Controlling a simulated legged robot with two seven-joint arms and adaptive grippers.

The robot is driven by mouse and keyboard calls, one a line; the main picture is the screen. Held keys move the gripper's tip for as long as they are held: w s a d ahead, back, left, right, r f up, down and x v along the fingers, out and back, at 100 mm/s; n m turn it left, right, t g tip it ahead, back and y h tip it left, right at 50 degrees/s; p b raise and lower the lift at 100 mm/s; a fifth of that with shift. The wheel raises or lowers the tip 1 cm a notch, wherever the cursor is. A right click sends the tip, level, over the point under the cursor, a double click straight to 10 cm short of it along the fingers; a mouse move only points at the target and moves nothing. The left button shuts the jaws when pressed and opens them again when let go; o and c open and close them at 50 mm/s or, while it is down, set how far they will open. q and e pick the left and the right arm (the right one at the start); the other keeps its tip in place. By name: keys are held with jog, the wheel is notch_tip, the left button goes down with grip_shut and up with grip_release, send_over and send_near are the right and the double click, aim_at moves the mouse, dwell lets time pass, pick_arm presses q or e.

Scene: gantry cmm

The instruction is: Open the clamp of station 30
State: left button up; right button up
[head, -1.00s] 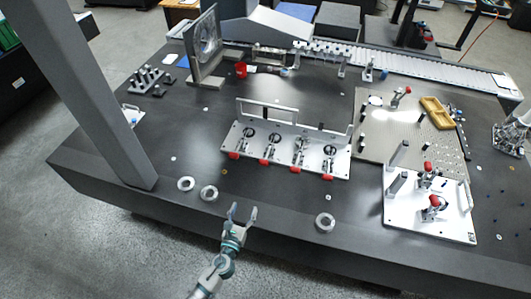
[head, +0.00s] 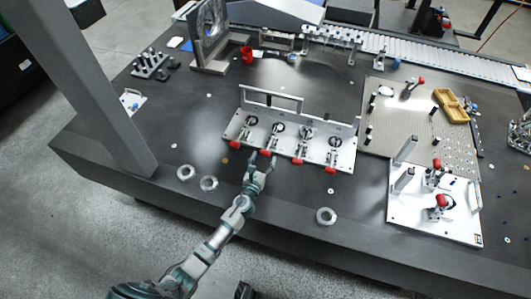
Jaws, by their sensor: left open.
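A white fixture plate (head: 345,158) with a row of several toggle clamps stands in the middle of the table. Each clamp ends in a red handle at the plate's front edge. I cannot read any station number, so I cannot tell which clamp is station 30. My left gripper (head: 261,160) is open at the front edge of this plate. Its fingertips are at the second red handle from the left (head: 265,153); whether they touch it I cannot tell. The leftmost red handle (head: 237,147) is left of the gripper. My right gripper is not in view.
Two metal rings (head: 186,172) (head: 209,183) lie left of my left arm, and another ring (head: 326,216) lies right of it. A second white plate (head: 460,225) with red-handled clamps is at the right. A grey post (head: 105,110) rises at the left.

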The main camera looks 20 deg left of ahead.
aim_at(265, 155)
pick_arm(q)
jog(key=shift+w+d, duration=0.25)
jog(key=shift+w, duration=1.25)
jog(key=shift+w+a, duration=0.15)
jog(key=shift+a, duration=0.4)
jog(key=shift+f, duration=0.1)
jog(key=c, duration=0.4)
jog(key=shift+d, duration=0.25)
jog(key=c, duration=0.8)
jog(key=shift+d, duration=0.15)
grip_shut()
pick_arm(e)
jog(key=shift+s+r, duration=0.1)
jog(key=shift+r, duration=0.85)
